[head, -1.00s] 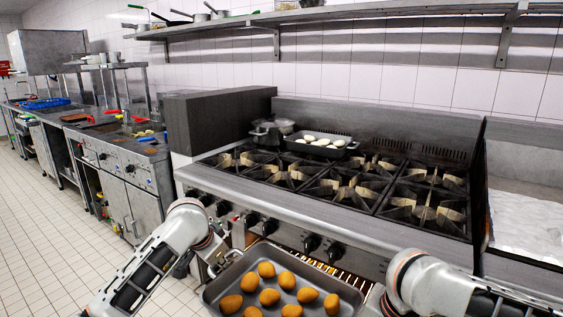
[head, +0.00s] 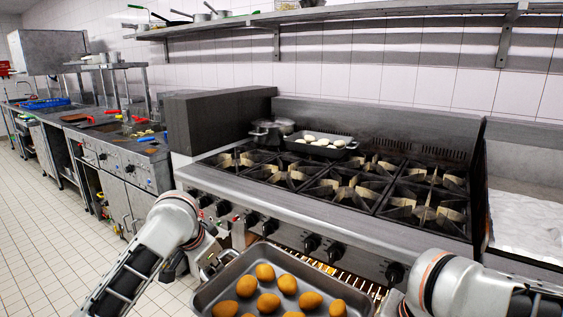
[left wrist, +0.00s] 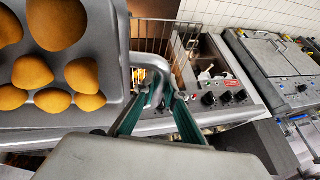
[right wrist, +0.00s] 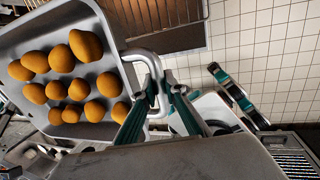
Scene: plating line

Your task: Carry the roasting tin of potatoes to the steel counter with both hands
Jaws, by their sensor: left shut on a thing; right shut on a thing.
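The roasting tin (head: 345,286) is a grey metal tin holding several golden potatoes (head: 265,272), low in the head view in front of the stove. It also shows in the left wrist view (left wrist: 75,130) and in the right wrist view (right wrist: 103,20). My left gripper (head: 212,268) is shut on the tin's left handle; its green-edged fingers (left wrist: 165,95) close around the handle in its wrist view. My right gripper (right wrist: 160,88) is shut on the handle at the other end. In the head view my right forearm covers that grip. The steel counter cannot be singled out with certainty.
The stove (head: 300,220) with several burners stands just beyond the tin. A dark pan of pale pieces (head: 318,144) and a pot (head: 270,131) sit at its back. A steel unit (head: 115,165) runs along the left; tiled floor (head: 60,240) there is clear.

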